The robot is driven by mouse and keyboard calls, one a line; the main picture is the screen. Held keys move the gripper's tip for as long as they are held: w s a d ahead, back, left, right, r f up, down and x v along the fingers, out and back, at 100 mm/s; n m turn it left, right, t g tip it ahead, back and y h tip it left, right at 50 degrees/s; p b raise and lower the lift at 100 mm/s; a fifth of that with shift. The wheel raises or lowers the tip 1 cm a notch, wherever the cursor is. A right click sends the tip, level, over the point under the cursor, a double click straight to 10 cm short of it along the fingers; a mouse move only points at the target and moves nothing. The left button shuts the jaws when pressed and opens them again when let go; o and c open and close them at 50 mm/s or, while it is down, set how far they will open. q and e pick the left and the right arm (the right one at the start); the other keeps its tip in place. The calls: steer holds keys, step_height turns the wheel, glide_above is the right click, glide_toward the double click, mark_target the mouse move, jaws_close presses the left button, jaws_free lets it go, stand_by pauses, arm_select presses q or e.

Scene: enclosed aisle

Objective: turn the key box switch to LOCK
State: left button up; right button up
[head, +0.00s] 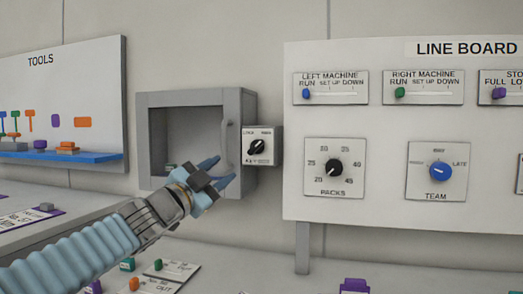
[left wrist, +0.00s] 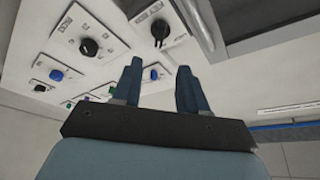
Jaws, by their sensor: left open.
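The key box (head: 146,140) is a grey wall cabinet with a recessed or windowed front and a handle near its right edge. The key box switch (head: 258,147) is a black knob on a small white plate at the box's right side. Its labels are too small to read surely; its pointer looks slanted, its exact setting unclear. My left gripper (head: 217,172) is open and empty, in front of the box's lower right, left of and below the switch, apart from it. In the left wrist view the switch (left wrist: 160,30) shows beyond the fingertips (left wrist: 160,68).
The line board (head: 400,225) with several dials and sliders is on the wall right of the switch. A tools board (head: 70,90) with a blue shelf hangs at the left. A counter below holds small coloured pieces and labelled cards (head: 170,270).

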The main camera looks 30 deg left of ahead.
mark_target(253, 149)
arm_select(q)
steer(key=p+x, duration=0.2)
steer(key=x, duration=1.1)
steer(key=shift+w, duration=0.2)
jaws_close()
